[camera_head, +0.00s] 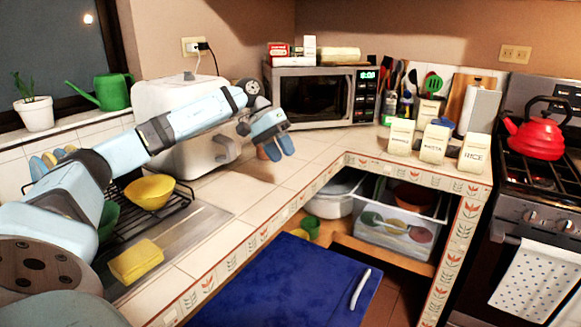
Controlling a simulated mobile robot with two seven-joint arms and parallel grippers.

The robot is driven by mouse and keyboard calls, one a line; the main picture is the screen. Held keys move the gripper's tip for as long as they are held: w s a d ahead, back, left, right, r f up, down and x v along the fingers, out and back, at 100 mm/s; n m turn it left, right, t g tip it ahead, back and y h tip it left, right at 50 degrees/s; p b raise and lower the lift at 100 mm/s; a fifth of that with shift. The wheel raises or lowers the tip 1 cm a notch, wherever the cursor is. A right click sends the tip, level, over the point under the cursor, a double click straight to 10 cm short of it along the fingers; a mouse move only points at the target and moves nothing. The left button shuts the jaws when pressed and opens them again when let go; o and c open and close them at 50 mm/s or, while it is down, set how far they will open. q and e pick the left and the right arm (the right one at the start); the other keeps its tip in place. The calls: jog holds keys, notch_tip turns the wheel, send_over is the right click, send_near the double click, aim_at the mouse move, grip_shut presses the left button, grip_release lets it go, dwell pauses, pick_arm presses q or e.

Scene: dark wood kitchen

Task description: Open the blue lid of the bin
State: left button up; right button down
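The blue lid (285,285) fills the bottom middle of the head view, in front of the counter. It looks closed and flat, with a white curved handle (360,289) near its right edge. The bin's body below the lid is out of view. My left arm reaches in from the left across the counter. My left gripper (280,149) is above the counter in front of the microwave, well behind and above the lid, and touches neither lid nor handle. Its two fingers point down and look a little apart, with nothing seen between them. My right gripper is not in view.
The tiled counter (315,157) runs behind the lid, with an open shelf holding a clear plastic box (398,235) below. A dish rack with a yellow bowl (150,191) and a yellow sponge (136,262) are at left. A stove with a red kettle (537,139) stands right.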

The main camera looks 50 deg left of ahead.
pick_arm(q)
jog(key=v, duration=0.7)
jog(key=shift+p, duration=0.3)
